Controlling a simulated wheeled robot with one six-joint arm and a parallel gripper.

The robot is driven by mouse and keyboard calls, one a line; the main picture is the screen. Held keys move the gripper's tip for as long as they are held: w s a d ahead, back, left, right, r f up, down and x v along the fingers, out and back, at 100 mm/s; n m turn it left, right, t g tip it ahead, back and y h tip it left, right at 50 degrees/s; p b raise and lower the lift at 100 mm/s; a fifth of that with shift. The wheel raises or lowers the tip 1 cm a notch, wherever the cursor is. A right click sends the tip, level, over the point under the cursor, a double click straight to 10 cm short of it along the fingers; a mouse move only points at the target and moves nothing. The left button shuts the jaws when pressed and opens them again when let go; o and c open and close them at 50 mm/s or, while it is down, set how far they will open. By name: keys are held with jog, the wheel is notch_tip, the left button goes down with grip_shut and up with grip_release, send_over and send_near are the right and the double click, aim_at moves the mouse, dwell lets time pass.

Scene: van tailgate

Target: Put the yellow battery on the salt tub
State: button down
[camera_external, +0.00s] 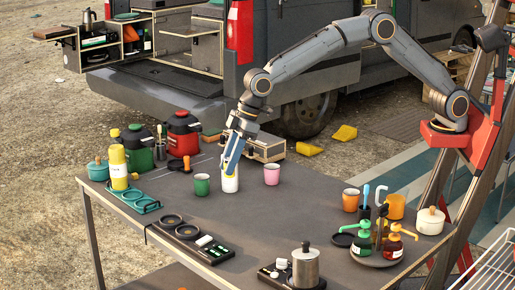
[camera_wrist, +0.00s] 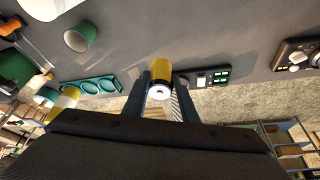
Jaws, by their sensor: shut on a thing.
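The yellow battery (camera_wrist: 160,74), with a pale end and a dark centre, sits between the two fingers of my gripper (camera_wrist: 160,92) in the wrist view. My gripper is shut on it. In the outside view my gripper (camera_external: 231,160) points down above the table, and I cannot clearly make out the battery there. A white tub with a coloured label, which looks like the salt tub (camera_external: 230,184), stands just below my gripper in that view. In the wrist view the tub (camera_wrist: 40,8) is at the top left, cut by the edge, apart from the battery.
A green cup (camera_external: 201,185) and a pink cup (camera_external: 272,174) flank the tub. A teal tray (camera_external: 140,201) and black tray (camera_external: 190,232) lie along the left edge. A metal pot (camera_external: 305,267) stands at the front. The table's middle is clear.

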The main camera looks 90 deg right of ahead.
jog(key=w+d+r+m+h+p, duration=0.1)
jog(key=d+r, duration=0.3)
jog(key=d, duration=0.6)
jog(key=d+r+m+p, duration=0.1)
jog(key=d+r, duration=0.3)
jog(key=d, duration=0.6)
jog(key=shift+m, duration=0.3)
jog(key=f+p, duration=0.3)
jog(key=f, duration=0.6)
jog(key=shift+w+f, duration=0.2)
jog(key=shift+f, duration=0.15)
jog(key=c, duration=1.4)
grip_release()
jog(key=shift+c, duration=0.2)
